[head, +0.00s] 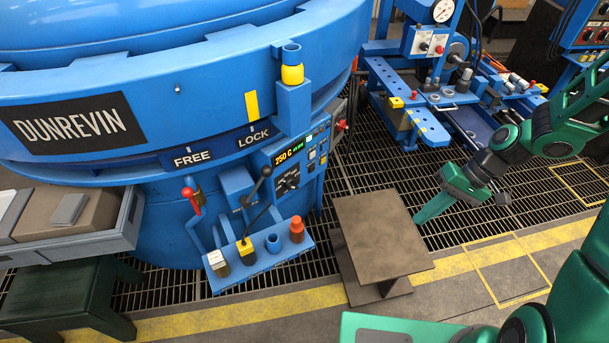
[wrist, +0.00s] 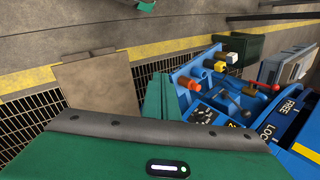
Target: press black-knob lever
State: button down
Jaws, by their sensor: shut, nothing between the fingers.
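My green gripper (head: 416,219) is well to the right of the lever, beyond the brown table, and touches nothing. Its fingers are together and empty, pointing down-left. In the wrist view the gripper fingers (wrist: 158,98) show in front of the camera, with the blue shelf (wrist: 183,72) just to their right.
A red-knob lever (head: 192,199) stands left of the black one. A control panel (head: 290,172) is behind. A brown table (head: 382,236) stands between shelf and gripper. Grated floor (head: 350,170) is open behind it.

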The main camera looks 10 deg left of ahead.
jog(key=w+a+f+m+t+y, duration=0.2)
jog(key=w+a+t+y, duration=0.1)
jog(key=a, duration=0.5)
jog(key=w+a+f+m+t+y, duration=0.2)
jog(key=a+y, duration=0.3)
jog(key=a, duration=0.3)
jog(key=w+a+f+m+t+y, duration=0.2)
jog(key=w+a+m+t+y, duration=0.1)
jog(key=a, duration=0.6)
jog(key=shift+w+f+m+t+y, duration=0.2)
jog(key=shift+w+m+t+y, duration=0.25)
jog(key=shift+y, duration=0.45)
jog(key=shift+w+a, duration=0.1)
jog(key=s+a+x, duration=0.1)
jog(key=s+x, duration=0.1)
jog(key=x, duration=1)
jog(key=shift+s+a+r, duration=0.25)
jog(key=shift+a+r, duration=0.1)
jog(key=shift+r, duration=0.05)
